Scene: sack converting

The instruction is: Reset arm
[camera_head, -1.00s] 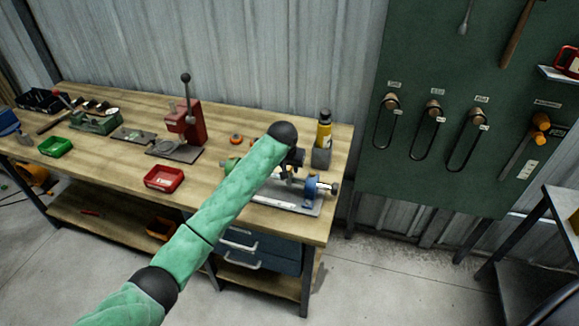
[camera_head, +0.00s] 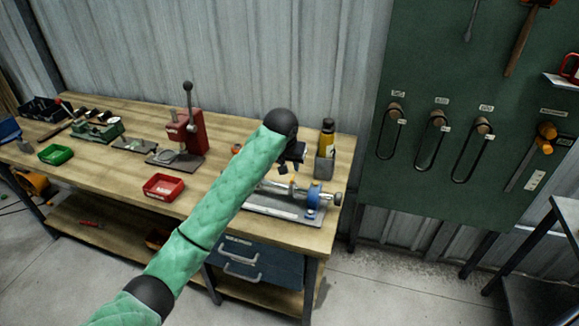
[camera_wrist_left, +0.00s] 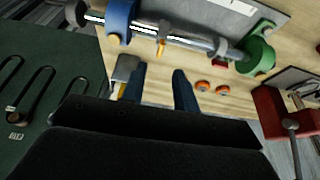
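My left arm, in a green sleeve, reaches over the workbench in the head view. Its left gripper (camera_head: 288,166) is above and behind the clamping fixture (camera_head: 290,207), which has a shiny rod and a blue block. In the left wrist view, the two dark blue fingers (camera_wrist_left: 160,88) stand apart with nothing between them. The fixture's rod (camera_wrist_left: 185,38), blue block (camera_wrist_left: 120,18) and green round end (camera_wrist_left: 258,57) lie beyond the fingertips. The arm hides part of the fixture in the head view. My right gripper is not in view.
On the bench (camera_head: 225,150) stand a red lever press (camera_head: 187,132), a red bin (camera_head: 163,187), a green bin (camera_head: 55,154) and a yellow bottle (camera_head: 327,139). A green board (camera_head: 460,100) with hanging loops and tools is at the right. Orange rings (camera_wrist_left: 203,86) lie near the fixture.

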